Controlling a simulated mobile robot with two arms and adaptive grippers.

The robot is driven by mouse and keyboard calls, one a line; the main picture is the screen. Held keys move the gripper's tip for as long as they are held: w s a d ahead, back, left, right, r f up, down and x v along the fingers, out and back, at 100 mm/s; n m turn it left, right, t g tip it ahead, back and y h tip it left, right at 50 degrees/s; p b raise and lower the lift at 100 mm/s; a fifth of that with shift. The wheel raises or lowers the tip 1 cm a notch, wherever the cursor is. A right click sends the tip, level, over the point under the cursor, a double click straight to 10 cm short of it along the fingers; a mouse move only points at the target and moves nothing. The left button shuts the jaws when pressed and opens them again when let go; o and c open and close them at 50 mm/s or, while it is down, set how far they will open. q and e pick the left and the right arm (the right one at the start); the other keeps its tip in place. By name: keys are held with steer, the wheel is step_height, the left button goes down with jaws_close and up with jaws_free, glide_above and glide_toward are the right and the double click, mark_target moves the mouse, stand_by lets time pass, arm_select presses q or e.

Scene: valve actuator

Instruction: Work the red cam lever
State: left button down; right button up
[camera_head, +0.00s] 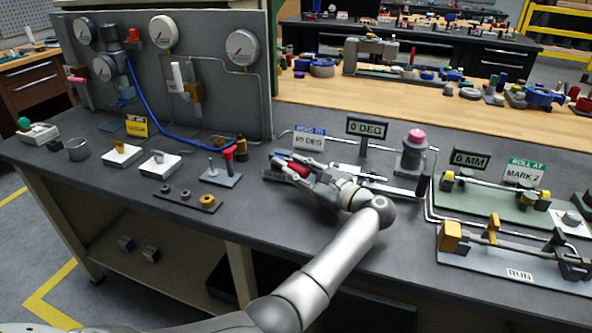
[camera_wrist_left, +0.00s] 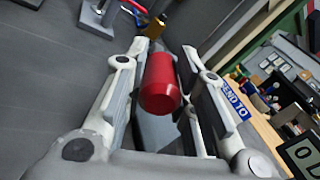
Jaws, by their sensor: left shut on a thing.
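The red cam lever's handle (camera_head: 299,169) shows between the fingers of my left gripper (camera_head: 283,168), at the middle of the dark bench. In the left wrist view the red round-ended grip (camera_wrist_left: 161,84) sits between the two grey fingers, and my left gripper is shut on it. The fingers and wrist hide most of the bending fixture under the lever in the head view. The display (camera_head: 367,127) behind it reads 0 DEG. A blue-topped sign (camera_head: 309,138) beside it reads BEND TO, with what looks like 69 DEG. My right gripper is not in view.
A post with a pink-red knob (camera_head: 415,147) stands right of the fixture. A small stand with a red-topped peg (camera_head: 228,162) is close on the left. A gauge panel (camera_head: 215,90) rises behind. Further right is a green-based fixture (camera_head: 490,205).

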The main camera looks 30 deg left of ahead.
arm_select(q)
steer(key=c, duration=1.2)
jaws_free()
steer(key=shift+o, duration=0.2)
steer(key=shift+v, duration=3.8)
